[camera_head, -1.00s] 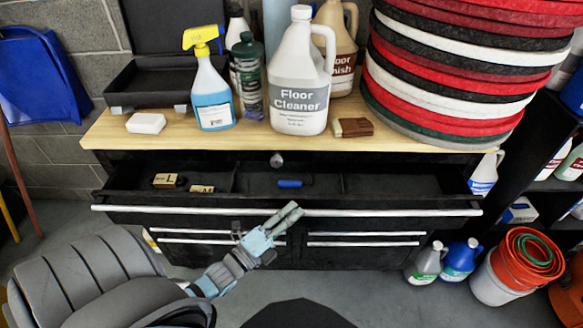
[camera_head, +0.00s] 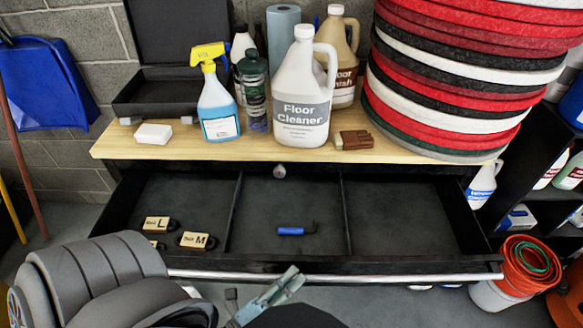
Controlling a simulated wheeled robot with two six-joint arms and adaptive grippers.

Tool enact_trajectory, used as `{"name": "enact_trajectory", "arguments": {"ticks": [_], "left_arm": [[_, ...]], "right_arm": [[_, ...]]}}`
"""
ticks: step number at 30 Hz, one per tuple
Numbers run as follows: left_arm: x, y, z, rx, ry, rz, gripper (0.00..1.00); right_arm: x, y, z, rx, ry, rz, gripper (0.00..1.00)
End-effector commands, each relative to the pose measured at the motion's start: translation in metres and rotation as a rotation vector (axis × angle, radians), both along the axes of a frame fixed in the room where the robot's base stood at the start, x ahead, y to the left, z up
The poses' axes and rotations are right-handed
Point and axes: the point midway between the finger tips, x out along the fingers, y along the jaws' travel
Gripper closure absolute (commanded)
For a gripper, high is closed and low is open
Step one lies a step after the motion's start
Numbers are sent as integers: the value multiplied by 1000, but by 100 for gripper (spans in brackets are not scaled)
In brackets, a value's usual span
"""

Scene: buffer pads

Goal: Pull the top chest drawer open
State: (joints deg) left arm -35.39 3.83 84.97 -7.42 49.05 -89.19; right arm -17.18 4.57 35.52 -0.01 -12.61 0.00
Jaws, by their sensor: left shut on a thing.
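The top chest drawer (camera_head: 390,262) is pulled well out, showing three compartments. Its long silver handle bar (camera_head: 400,277) runs along the front edge. My left gripper (camera_head: 290,281) is shut on the handle near its middle. Its fingers partly hide the bar there. Several wooden tags marked L (camera_head: 157,224) and M (camera_head: 198,240) lie in the left compartment. A blue-handled tool (camera_head: 291,231) lies in the middle compartment. The right compartment looks empty. My right gripper is not in view.
On the wooden chest top (camera_head: 260,154) stand a spray bottle (camera_head: 216,100), a floor cleaner jug (camera_head: 302,95) and a tall stack of red, black and white pads (camera_head: 450,70). Orange buckets (camera_head: 525,265) stand on the floor at right.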

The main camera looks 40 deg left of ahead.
Motion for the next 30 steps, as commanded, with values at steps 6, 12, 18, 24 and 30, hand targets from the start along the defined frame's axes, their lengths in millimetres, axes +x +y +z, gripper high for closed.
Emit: {"name": "enact_trajectory", "arguments": {"ticks": [6, 12, 18, 24, 30], "left_arm": [[0, 0, -1, 0, 3, 0, 85], [0, 0, -1, 0, 2, 0, 66], [0, 0, 0, 0, 1, 0, 66], [-4, 1, -1, 0, 2, 0, 66], [-44, 7, -8, 1, 7, 0, 66]], "right_arm": [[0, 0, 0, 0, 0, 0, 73], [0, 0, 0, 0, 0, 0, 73], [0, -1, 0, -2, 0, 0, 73], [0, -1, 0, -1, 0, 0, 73], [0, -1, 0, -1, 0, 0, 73]]}}
